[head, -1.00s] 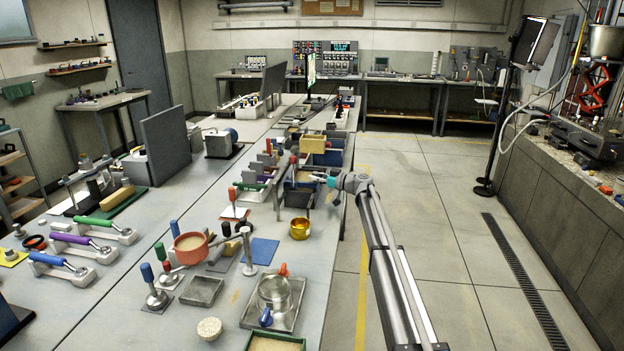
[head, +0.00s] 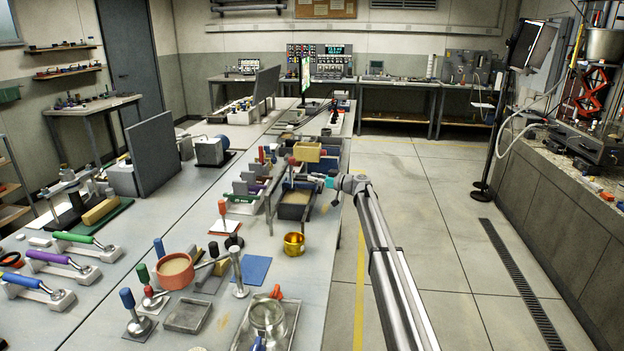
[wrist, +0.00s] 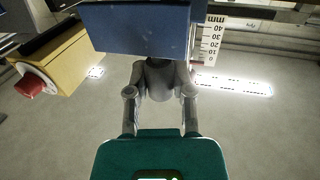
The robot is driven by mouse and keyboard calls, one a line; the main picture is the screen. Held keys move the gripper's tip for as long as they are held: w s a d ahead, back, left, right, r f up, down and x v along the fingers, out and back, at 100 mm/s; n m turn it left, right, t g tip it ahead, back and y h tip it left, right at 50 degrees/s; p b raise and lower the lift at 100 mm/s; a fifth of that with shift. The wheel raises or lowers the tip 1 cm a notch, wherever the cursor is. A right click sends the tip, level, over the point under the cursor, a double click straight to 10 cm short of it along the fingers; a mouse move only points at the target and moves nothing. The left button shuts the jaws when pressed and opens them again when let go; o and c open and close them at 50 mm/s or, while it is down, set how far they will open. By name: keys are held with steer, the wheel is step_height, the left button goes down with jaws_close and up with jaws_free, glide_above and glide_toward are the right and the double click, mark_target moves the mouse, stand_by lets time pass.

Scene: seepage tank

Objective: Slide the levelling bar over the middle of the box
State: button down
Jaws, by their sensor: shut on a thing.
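The box (head: 295,206) is a dark open-topped box near the right edge of the long grey bench in the head view. My gripper (head: 322,179) reaches in from the right, close to the box's upper right side. In the wrist view my gripper (wrist: 160,75) has its two fingers pointing up, with their ends behind a blue block (wrist: 145,30). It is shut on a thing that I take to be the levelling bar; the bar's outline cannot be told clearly. A yellow block (wrist: 55,65) with a red knob is at the left, apart from the fingers.
A brass cup (head: 293,244) and a blue mat (head: 254,269) are in front of the box. A red bowl (head: 174,271) and several upright-handled tools stand further left. A glass jar (head: 267,318) sits on a tray at the front.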

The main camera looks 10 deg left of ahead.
steer(key=shift+d, duration=0.1)
steer(key=c, duration=0.6)
jaws_free()
steer(key=shift+o, duration=0.6)
steer(key=v, duration=1.2)
steer(key=shift+s, duration=0.1)
